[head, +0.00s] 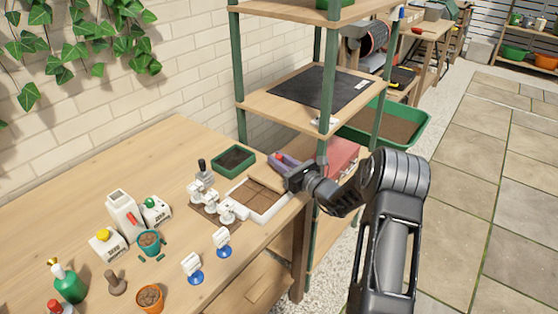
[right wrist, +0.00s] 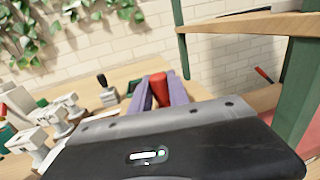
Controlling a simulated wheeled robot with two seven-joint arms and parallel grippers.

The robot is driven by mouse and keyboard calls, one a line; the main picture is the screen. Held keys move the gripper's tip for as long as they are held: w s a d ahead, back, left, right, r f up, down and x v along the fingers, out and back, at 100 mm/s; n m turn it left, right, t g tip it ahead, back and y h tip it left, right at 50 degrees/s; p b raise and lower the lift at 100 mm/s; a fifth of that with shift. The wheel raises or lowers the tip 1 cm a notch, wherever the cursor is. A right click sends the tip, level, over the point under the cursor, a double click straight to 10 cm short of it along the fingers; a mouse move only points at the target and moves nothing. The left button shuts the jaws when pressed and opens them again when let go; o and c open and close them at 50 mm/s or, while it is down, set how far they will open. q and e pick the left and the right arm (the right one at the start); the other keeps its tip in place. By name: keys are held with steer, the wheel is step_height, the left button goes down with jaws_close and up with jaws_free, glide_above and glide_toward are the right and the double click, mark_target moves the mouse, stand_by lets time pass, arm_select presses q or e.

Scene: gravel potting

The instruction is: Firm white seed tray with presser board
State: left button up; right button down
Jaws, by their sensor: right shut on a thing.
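The white seed tray (head: 285,210) lies on the right end of the wooden bench, with brown soil in its compartments. My right gripper (head: 281,160) is over the tray's far right side. Its purple fingers are shut on a red handle, which shows between them in the right wrist view (right wrist: 160,90). A pale wooden board (head: 262,172), seemingly the presser board, shows below the fingers at the tray's far edge. The gripper hides part of it, and I cannot tell whether it touches the soil. My left gripper is not in view.
A dark green tray of soil (head: 234,160) stands behind the white tray. White labelled holders (head: 222,240), bottles and small pots (head: 150,298) stand to the left. A shelf rack with green posts (head: 328,80) rises close behind my right gripper. Bare bench lies at the far left.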

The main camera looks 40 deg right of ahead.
steer(key=shift+f+b, duration=0.3)
steer(key=shift+f, duration=0.15)
stand_by(0.5)
steer(key=shift+r, duration=0.1)
steer(key=shift+r+p, duration=0.5)
steer(key=shift+r, duration=1)
